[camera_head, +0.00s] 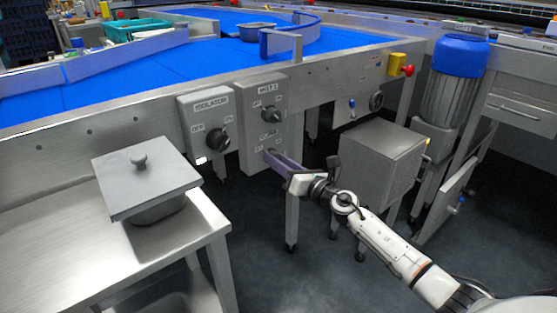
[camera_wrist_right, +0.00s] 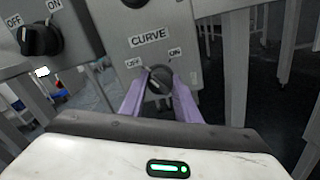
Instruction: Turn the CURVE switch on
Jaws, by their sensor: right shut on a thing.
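The CURVE switch is a dark round knob (camera_wrist_right: 160,78) under a CURVE label, with OFF at its upper left and ON at its upper right in the right wrist view. It sits on the lower part of a grey switch box (camera_head: 281,96) on the conveyor's side. My right gripper (camera_head: 269,153) reaches it from the front in the head view, hiding most of the knob. Its two purple fingers are shut on the knob, one on each side. I cannot clearly tell which mark the knob points to. My left gripper is not in view.
An ISOLATOR box (camera_head: 200,115) with a larger black knob is just left. Another dark knob (camera_head: 270,114) sits above the CURVE switch. A steel table (camera_head: 60,218) with a lidded pot (camera_head: 148,180) stands at left. A metal cabinet (camera_head: 378,170) stands right of the gripper.

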